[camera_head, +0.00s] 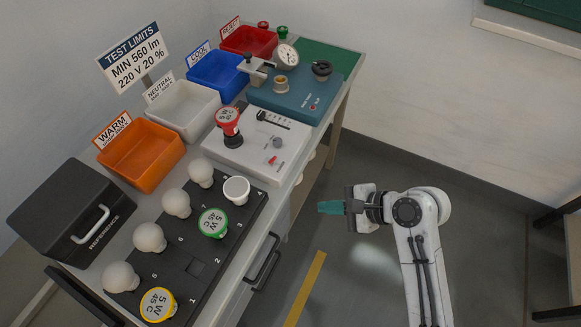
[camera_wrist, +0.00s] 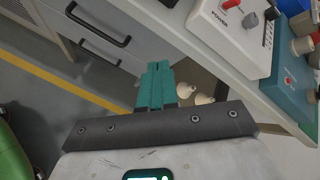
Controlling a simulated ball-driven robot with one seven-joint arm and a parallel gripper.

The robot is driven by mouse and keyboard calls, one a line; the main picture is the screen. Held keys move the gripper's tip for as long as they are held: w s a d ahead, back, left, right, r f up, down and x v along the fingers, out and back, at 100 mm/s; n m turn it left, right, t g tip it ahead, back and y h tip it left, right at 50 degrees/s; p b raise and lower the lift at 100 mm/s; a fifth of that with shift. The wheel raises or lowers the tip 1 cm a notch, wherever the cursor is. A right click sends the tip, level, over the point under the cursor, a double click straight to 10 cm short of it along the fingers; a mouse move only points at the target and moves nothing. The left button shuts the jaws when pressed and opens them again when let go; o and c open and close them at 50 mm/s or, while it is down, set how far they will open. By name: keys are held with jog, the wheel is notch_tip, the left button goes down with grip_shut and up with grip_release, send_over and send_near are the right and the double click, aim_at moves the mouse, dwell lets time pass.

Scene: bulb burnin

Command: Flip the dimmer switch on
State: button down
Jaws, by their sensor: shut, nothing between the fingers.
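The dimmer box (camera_head: 243,158) is light grey and stands on the bench. Its top has a red switch (camera_head: 272,162), a grey knob (camera_head: 277,142) and a dark slot scale (camera_head: 272,120). A red-topped bulb (camera_head: 228,116) stands in the socket at its left. The wrist view shows the box (camera_wrist: 222,38) at the upper right, with the red switch (camera_wrist: 231,3) at the picture's top edge and the knob (camera_wrist: 250,19) beside it. Whether the switch is on or off is too small to tell. My gripper (camera_head: 322,207) has teal fingers, shut and empty, off the bench's right side, apart from the box.
A black tray (camera_head: 165,268) holds several bulbs at the front. A blue-grey gauge station (camera_head: 300,92) stands behind the dimmer box. Orange (camera_head: 140,155), white, blue and red bins line the back. Drawer handles (camera_wrist: 97,28) stick out from the bench front. Floor around my gripper is clear.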

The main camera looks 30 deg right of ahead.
aim_at(274, 160)
jog(key=w+d+r+m+t+y+b, duration=0.2)
jog(key=w+r+m+t, duration=0.2)
jog(key=m, duration=0.5)
jog(key=shift+w, duration=0.85)
jog(key=shift+r, duration=0.1)
jog(key=x, duration=1)
jog(key=shift+r, duration=0.1)
jog(key=shift+r, duration=0.1)
jog(key=shift+r+p, duration=0.15)
jog(key=shift+p, duration=0.6)
